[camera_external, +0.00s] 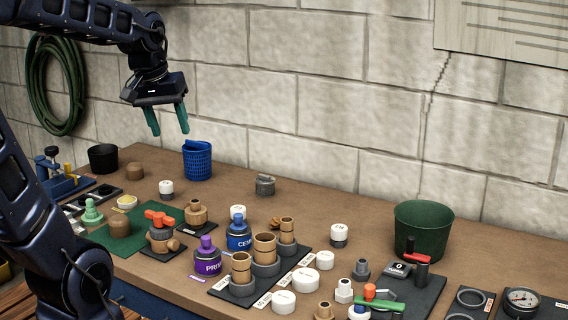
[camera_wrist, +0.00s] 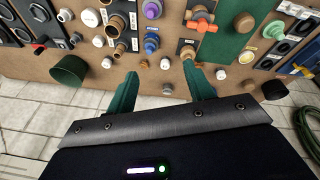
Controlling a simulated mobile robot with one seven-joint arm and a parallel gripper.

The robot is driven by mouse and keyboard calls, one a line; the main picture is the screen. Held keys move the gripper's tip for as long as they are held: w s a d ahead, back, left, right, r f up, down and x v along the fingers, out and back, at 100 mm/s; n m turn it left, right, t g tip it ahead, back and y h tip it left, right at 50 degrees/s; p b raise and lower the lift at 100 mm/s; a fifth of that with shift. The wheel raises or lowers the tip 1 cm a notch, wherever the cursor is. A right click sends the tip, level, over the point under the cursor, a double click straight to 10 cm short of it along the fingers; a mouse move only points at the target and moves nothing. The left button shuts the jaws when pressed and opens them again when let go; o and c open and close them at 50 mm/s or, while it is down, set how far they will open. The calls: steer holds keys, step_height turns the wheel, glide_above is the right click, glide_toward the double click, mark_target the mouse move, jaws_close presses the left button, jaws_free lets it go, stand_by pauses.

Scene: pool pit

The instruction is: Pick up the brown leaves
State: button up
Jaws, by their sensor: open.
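My gripper (camera_external: 170,132) is open and empty, high above the back of the bench, up and left of the blue mesh basket (camera_external: 197,162). Its two green fingers point down and are spread apart; they also frame the view in the wrist view (camera_wrist: 160,70). A small brown clump (camera_external: 275,223), which looks like the brown leaves, lies on the bench near the middle, behind the brown pipe fittings. It seems to show as a small brown spot between the fingers in the wrist view (camera_wrist: 144,64), far from them. It is too small to make out single leaves.
Pipe fittings (camera_external: 265,254), a purple-capped jar (camera_external: 207,261) and a blue jar (camera_external: 238,237) stand close in front of the brown clump. A grey fitting (camera_external: 265,185) stands behind it. A dark green bucket (camera_external: 423,238) is at right. Bare bench lies between grey fitting and bucket.

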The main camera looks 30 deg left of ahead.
steer(key=w+a+f+n+g+h, duration=0.1)
steer(key=w+a+f+n, duration=0.4)
steer(key=w+a+f, duration=0.45)
steer(key=w+a+f+n+g+h, duration=0.15)
steer(key=w+a+f+n, duration=0.4)
steer(key=w, duration=0.75)
steer(key=w+a+f+n, duration=0.45)
steer(key=a+f, duration=0.25)
steer(key=f, duration=0.2)
steer(key=shift+m+g, duration=0.35)
steer(key=shift+m, duration=0.05)
steer(key=shift+x, duration=5.05)
steer(key=shift+w+d, duration=0.15)
steer(key=shift+c, duration=0.2)
steer(key=shift+r, duration=0.1)
jaws_close()
steer(key=c, duration=1)
jaws_free()
steer(key=shift+c, duration=0.2)
